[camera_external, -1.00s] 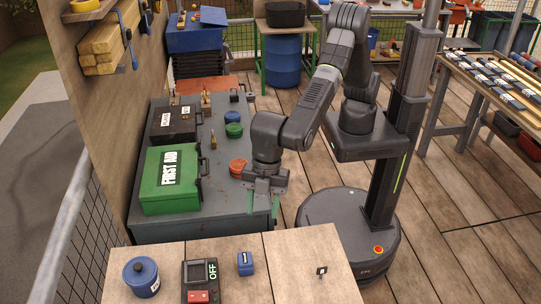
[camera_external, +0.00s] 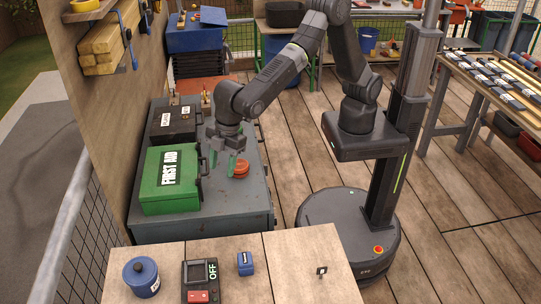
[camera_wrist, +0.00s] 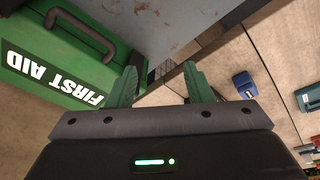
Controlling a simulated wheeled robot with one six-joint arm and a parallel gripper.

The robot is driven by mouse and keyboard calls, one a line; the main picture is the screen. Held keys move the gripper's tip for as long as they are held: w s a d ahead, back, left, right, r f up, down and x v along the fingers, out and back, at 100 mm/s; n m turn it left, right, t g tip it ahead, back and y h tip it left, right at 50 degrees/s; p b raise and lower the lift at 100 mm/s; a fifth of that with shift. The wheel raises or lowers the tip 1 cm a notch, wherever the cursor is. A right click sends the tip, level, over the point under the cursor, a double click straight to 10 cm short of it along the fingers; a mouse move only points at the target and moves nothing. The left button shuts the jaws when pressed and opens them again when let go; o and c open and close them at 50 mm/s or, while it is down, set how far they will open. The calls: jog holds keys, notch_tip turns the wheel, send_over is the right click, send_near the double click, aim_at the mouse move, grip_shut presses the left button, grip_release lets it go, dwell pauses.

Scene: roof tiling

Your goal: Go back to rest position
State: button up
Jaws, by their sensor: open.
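My gripper (camera_external: 226,155) is open and empty. In the external view it hangs above the grey cabinet top, between the green first aid box and the orange round stack. In the wrist view its two green fingers (camera_wrist: 160,88) stand apart with nothing between them. My arm is bent, reaching left from its column over the cabinet.
The green first aid box (camera_external: 170,180) lies left of my gripper on the grey cabinet (camera_external: 230,203), with a black case (camera_external: 174,121) behind it. The orange stack (camera_external: 238,169) is close on the right. A front table (camera_external: 290,265) holds a blue pot (camera_external: 141,277) and a control box (camera_external: 200,280).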

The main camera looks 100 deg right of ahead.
jog(key=w+d+m, duration=0.2)
jog(key=w+d, duration=0.1)
jog(key=d, duration=0.9)
jog(key=w+d+r+m+h, duration=0.1)
jog(key=w+d+m, duration=0.2)
jog(key=d, duration=1)
jog(key=w+d+m+h, duration=0.1)
jog(key=w+d+m, duration=0.1)
jog(key=d, duration=1.1)
jog(key=shift+w+d+r+m+t, duration=0.1)
jog(key=shift+w+d+m+t, duration=0.1)
jog(key=shift+w, duration=0.2)
jog(key=shift+w+d+r+m+t, duration=0.1)
jog(key=shift+w+m+t, duration=0.1)
jog(key=shift+w, duration=0.2)
